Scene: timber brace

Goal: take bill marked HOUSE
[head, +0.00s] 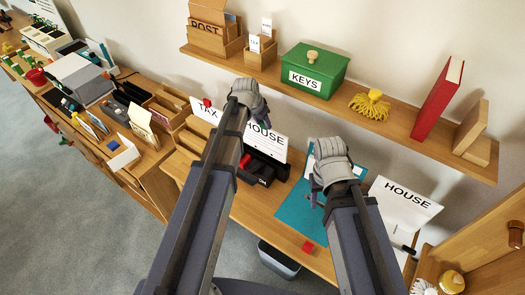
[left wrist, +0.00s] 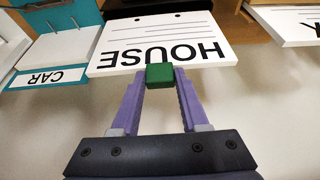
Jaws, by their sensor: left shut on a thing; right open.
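A white bill marked HOUSE (head: 269,142) is left of centre in the head view. It shows upside down in the left wrist view (left wrist: 130,45), with a small green block (left wrist: 159,75) at its lettered edge. My left gripper (head: 260,124) is shut on that block. In the left wrist view (left wrist: 159,80) its purple fingers meet the block's sides. My right gripper (head: 317,192) is open over the teal mat and holds nothing visible.
A teal mat (head: 296,215) and a red cube (head: 308,246) lie on the desk. A shelf (head: 400,127) above carries a green KEYS box (head: 315,72).

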